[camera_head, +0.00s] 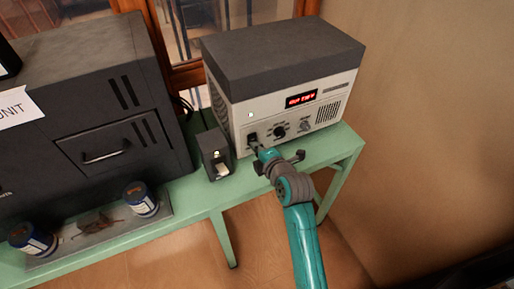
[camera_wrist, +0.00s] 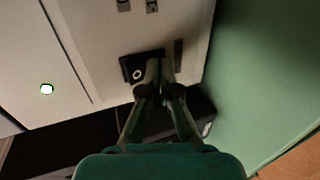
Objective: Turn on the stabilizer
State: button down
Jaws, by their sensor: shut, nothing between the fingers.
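The stabilizer (camera_head: 330,112) is a pale box with a dark grey top, standing on the green table. Its front has a lit red display (camera_head: 301,99), knobs and a black rocker switch (camera_head: 252,138) at the lower left. In the wrist view the switch (camera_wrist: 131,69) shows a white ring mark on its left part. My gripper (camera_head: 257,149) is shut and empty, its fingertips right at the switch. In the wrist view the fingertips (camera_wrist: 160,72) cover the right part of the switch; I cannot tell whether they touch it.
A small dark box (camera_head: 215,155) with a pale switch stands just left of my gripper. A large black unit (camera_head: 95,100) with a handle fills the left of the green table (camera_head: 190,199). A wall is at right.

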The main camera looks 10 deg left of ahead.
jog(key=shift+r, duration=0.7)
jog(key=v, duration=1.2)
jog(key=shift+s+d+f, duration=0.15)
jog(key=shift+s+d, duration=0.2)
jog(key=shift+s, duration=0.15)
jog(key=shift+s+d+f, duration=0.15)
jog(key=shift+s+d, duration=0.2)
jog(key=shift+s, duration=0.15)
jog(key=x, duration=1.4)
